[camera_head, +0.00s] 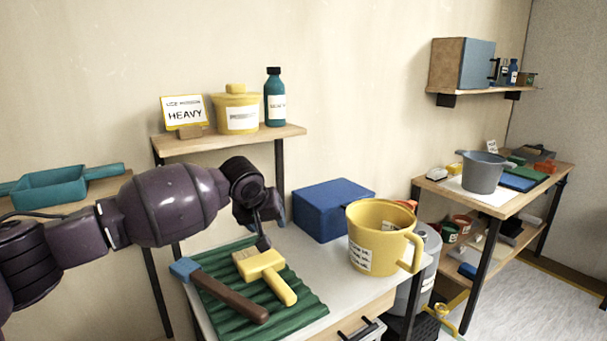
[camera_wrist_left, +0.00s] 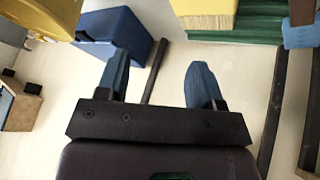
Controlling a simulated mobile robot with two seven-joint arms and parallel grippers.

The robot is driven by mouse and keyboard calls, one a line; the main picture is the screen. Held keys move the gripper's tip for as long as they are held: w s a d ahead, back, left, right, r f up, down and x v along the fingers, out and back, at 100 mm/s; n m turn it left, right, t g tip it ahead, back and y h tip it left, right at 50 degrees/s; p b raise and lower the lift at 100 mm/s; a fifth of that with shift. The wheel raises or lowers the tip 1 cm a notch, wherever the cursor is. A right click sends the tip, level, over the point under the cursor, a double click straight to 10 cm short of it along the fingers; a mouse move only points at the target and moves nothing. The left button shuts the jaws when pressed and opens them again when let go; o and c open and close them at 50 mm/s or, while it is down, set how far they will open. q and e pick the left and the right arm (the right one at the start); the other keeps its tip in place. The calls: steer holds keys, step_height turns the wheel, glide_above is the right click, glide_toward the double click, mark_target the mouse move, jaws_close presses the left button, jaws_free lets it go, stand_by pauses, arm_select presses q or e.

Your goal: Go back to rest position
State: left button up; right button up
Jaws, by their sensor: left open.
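My left arm comes in from the left in the head view, and its dark gripper (camera_head: 264,232) hangs over the back of the grey worktable (camera_head: 325,262). It is near the yellow-headed tool (camera_head: 262,267), apparently above or behind it; the exact gap is hard to tell. In the left wrist view the two blue fingers of this gripper (camera_wrist_left: 159,75) stand apart with nothing between them. My right gripper is not in view.
A green ridged mat (camera_head: 305,305) holds the yellow tool and a blue-headed hammer (camera_head: 225,290). A blue box (camera_head: 333,208) and yellow pitcher (camera_head: 378,240) stand to the right. A wooden shelf (camera_head: 222,140) with a yellow pot and blue bottle rises behind the gripper.

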arm_select(q)
steer(key=s+d+f+m+t+h+p, duration=0.25)
steer(key=s+d+m+t+h, duration=0.4)
steer(key=s+m, duration=0.4)
steer(key=s+a+f+n+t+y+p, duration=0.1)
steer(key=s+a+f+n+y, duration=0.2)
steer(key=s+a+f, duration=0.55)
steer(key=s+a+f+n+t+y+p, duration=0.1)
steer(key=s+a+f+n+y, duration=0.3)
steer(key=s+a, duration=0.6)
steer(key=s+a+f+n+g+y, duration=0.1)
steer(key=s+a+f+g, duration=0.1)
steer(key=s+f, duration=0.4)
steer(key=s+a+f+n+g, duration=0.1)
steer(key=s+a+f, duration=0.3)
steer(key=s, duration=1)
step_height(320, 180, down, 2)
steer(key=shift+s+a+f+g+y+p, duration=0.1)
steer(key=shift+s+a+g+y+p, duration=0.05)
steer(key=shift+g+y+p, duration=0.25)
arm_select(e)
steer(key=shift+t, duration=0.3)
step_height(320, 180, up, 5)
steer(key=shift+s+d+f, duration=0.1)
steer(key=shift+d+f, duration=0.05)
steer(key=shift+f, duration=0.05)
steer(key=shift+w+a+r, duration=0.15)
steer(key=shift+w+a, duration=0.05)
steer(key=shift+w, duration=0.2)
